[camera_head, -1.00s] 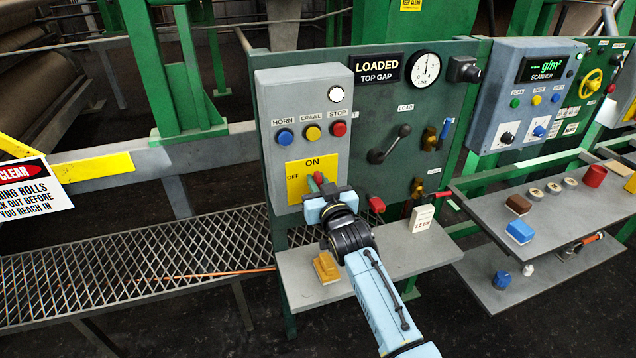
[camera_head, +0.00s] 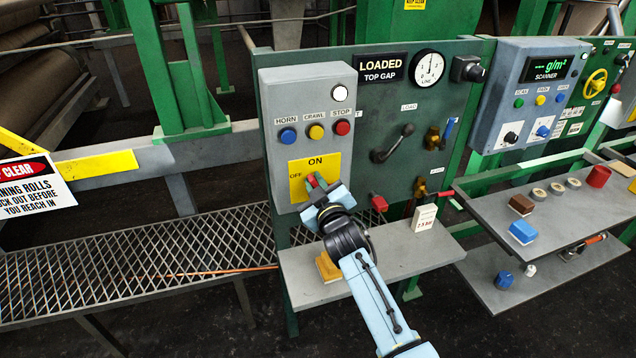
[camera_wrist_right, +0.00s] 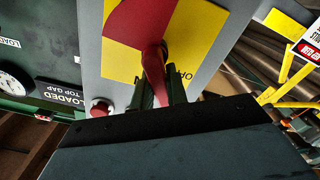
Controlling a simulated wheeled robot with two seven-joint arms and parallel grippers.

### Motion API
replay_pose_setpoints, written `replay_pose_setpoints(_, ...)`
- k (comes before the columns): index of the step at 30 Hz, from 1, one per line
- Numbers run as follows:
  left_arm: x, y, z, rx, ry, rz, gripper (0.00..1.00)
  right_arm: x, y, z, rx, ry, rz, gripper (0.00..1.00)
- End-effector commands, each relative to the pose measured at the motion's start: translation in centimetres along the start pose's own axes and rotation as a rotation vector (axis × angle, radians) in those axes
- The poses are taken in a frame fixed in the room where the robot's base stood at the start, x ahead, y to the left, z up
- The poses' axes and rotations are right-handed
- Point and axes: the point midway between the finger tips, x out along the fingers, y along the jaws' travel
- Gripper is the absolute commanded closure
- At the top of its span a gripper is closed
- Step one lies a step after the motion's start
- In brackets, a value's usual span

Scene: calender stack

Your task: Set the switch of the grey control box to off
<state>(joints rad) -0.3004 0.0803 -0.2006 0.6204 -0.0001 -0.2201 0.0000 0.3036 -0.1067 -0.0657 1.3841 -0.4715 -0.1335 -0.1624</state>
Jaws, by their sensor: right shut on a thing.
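The grey control box (camera_head: 268,152) stands at the left end of the green panel. Its yellow plate (camera_head: 330,165) reads ON at the top and OFF at the left. The red switch handle (camera_head: 310,181) sits on this plate, tilted up and to the left, between the two words. My right gripper (camera_head: 316,186) is shut on the handle and hides its lower part. In the right wrist view the red handle (camera_wrist_right: 148,45) runs down between the fingers (camera_wrist_right: 160,95) in front of the yellow plate (camera_wrist_right: 186,50). My left gripper is not in view.
Blue, yellow and red buttons (camera_head: 316,132) sit above the plate. A grey shelf (camera_head: 385,258) below holds a yellow block (camera_head: 327,268) and a white card (camera_head: 424,217). A lever (camera_head: 392,145) and a red knob (camera_head: 379,202) are to the right.

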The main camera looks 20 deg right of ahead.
Motion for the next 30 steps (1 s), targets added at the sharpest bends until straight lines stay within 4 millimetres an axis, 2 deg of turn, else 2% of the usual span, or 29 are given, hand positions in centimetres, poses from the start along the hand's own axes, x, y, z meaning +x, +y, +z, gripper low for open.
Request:
replay_pose_setpoints(21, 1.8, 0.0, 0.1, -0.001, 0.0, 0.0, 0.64, 0.0, -1.6, 0.7, -0.68, 0.0, -0.001, 1.0)
replay_pose_setpoints(30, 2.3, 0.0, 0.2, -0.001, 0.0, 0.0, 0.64, 0.0, -1.9, 1.0, -0.898, 0.0, 0.0, 1.0)
